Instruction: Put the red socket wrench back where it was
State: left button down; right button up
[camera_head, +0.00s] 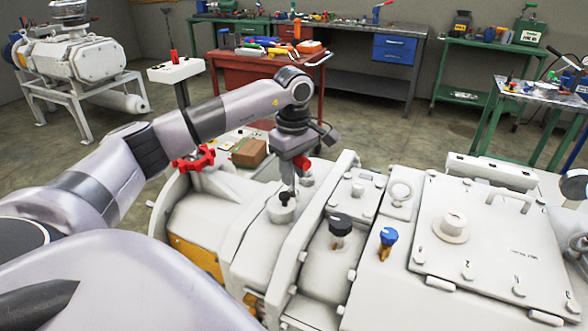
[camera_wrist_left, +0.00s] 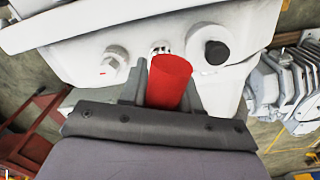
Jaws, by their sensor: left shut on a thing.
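My left gripper (camera_head: 296,166) is over the white vacuum machine (camera_head: 440,250), pointing down at its top. It is shut on the red socket wrench (camera_head: 304,162). In the left wrist view the wrench's red handle (camera_wrist_left: 169,82) sits between the two grey fingers, and its far end is hidden. A bolt head (camera_wrist_left: 114,60) and a dark round cap (camera_wrist_left: 216,52) show on the white machine beyond it. I cannot tell whether the wrench touches the machine. My right gripper is not in view.
A white stand (camera_head: 176,71) holding an upright red-handled tool (camera_head: 172,48) is behind my arm. A black-topped knob (camera_head: 340,224) and a blue-topped one (camera_head: 388,237) stick up from the machine. A red cart (camera_head: 290,84) with tools stands behind.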

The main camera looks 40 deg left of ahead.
pick_arm(q)
jog(key=c, duration=0.8)
grip_release()
jog(key=shift+f, duration=0.1)
jog(key=shift+r, duration=0.2)
notch_tip(320, 180, up, 12)
jog(key=shift+s+d+f, duration=0.1)
jog(key=shift+s, duration=0.05)
